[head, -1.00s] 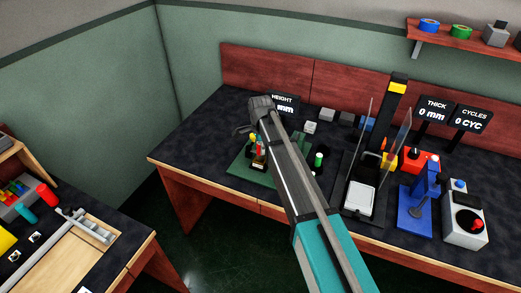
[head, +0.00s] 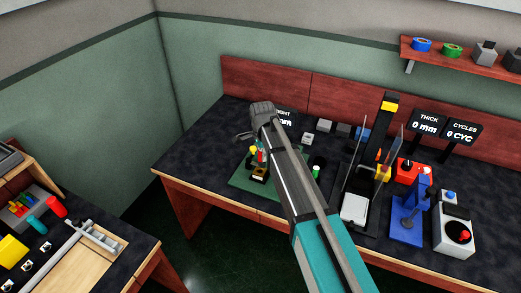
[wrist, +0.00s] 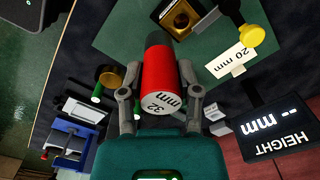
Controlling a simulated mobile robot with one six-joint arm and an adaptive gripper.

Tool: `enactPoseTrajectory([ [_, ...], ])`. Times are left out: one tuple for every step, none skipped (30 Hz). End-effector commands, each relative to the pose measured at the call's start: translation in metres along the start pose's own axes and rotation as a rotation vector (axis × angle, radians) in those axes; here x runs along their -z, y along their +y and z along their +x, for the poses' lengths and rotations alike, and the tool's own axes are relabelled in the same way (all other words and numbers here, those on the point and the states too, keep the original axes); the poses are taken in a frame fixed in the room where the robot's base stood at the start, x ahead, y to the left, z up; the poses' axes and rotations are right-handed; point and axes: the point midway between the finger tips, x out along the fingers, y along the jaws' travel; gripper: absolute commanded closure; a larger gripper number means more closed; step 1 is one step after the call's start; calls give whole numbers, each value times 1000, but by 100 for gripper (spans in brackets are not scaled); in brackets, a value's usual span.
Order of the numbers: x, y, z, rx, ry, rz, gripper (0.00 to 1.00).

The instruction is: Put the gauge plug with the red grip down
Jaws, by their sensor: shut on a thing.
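The gauge plug with the red grip (wrist: 158,72) is between the two fingers of my gripper (wrist: 160,93) in the wrist view. Its near end reads "32 mm", and its dark grey end points away from my gripper. My gripper is shut on the grip, above or beside the green mat (wrist: 122,30); I cannot tell whether the plug touches anything. In the head view the red grip (head: 262,156) shows small at the mat, partly hidden by my arm.
A black block with a gold ring (wrist: 183,17), a yellow-ended piece (wrist: 250,36) and a "20 mm" label (wrist: 232,61) are near the plug. The HEIGHT display (wrist: 285,125) stands close by. A blue stand (head: 408,215) and a control box (head: 455,230) are farther right.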

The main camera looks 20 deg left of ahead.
Motion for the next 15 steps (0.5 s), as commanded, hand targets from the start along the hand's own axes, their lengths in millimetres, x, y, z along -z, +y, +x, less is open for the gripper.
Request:
enactPoseTrajectory([
  [-1,8,-13,0,0,0,100],
  [-2,11,-16,0,0,0,100],
  [-2,15,-21,0,0,0,100],
  [-3,17,-24,0,0,0,100],
  [-3,20,-28,0,0,0,100],
  [-5,33,-30,0,0,0,100],
  [-6,40,-33,0,0,0,100],
  [-8,46,-36,0,0,0,100],
  [-9,54,-39,0,0,0,100],
  [-10,60,-41,0,0,0,100],
  [-10,64,-43,0,0,0,100],
  [-12,71,-46,0,0,0,100],
  [-12,75,-48,0,0,0,100],
  [-13,79,-49,0,0,0,100],
  [-14,84,-52,0,0,0,100],
])
